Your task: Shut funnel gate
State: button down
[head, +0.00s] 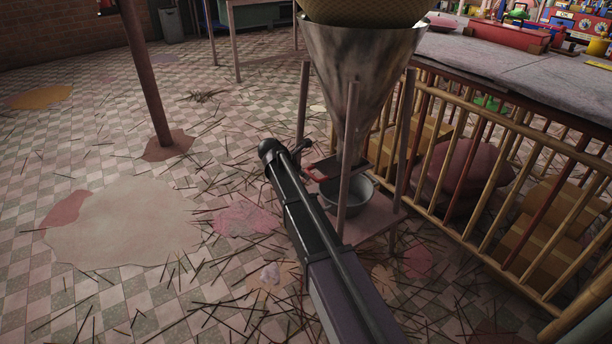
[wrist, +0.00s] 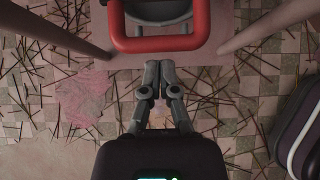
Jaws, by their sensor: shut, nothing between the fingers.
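The metal funnel (head: 350,75) stands on a wooden stand with several legs. Its gate has a red handle (head: 322,170) that sticks out under the spout towards my arm. In the wrist view the red handle (wrist: 158,44) is a rounded loop at the top, with a dark grey plate behind it. A grey bowl (head: 350,195) sits below the spout on the stand's base; the bowl also shows in part in the wrist view. My gripper (wrist: 157,66) is shut and empty, with its fingertips just short of the handle's near bar. Whether they touch it I cannot tell.
Stand legs (wrist: 265,25) flank the handle on both sides. A wooden railing (head: 490,190) and a cluttered table (head: 530,65) are on the right. Thin sticks and stains litter the tiled floor. The floor on the left is open around a brown post (head: 147,75).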

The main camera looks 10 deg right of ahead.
jog(key=a+f+p+v, duration=0.1)
jog(key=p+v, duration=0.7)
jog(key=v, duration=0.4)
jog(key=shift+s+a, duration=0.3)
jog(key=shift+s, duration=0.05)
jog(key=shift+f, duration=0.15)
jog(key=s+d+f+m+g+y, duration=0.1)
jog(key=s+d+m+y, duration=0.1)
jog(key=s+d+m, duration=0.5)
jog(key=s+d+f+m+g+y, duration=0.1)
jog(key=s+d+f+m+y, duration=0.15)
jog(key=s+m, duration=0.7)
jog(key=s+d+f+m+g+y, duration=0.1)
jog(key=s+d+m+g+y, duration=0.15)
jog(key=s+d+m, duration=0.6)
jog(key=s+a+r+n+p, duration=0.1)
jog(key=r+p, duration=1.7)
jog(key=s+a+r+n+p, duration=0.1)
jog(key=a+r+p, duration=0.1)
jog(key=r+p, duration=1.6)
jog(key=shift+s+a+r+t, duration=0.3)
jog(key=shift+r+t, duration=0.05)
jog(key=shift+t, duration=0.1)
jog(key=shift+d, duration=0.15)
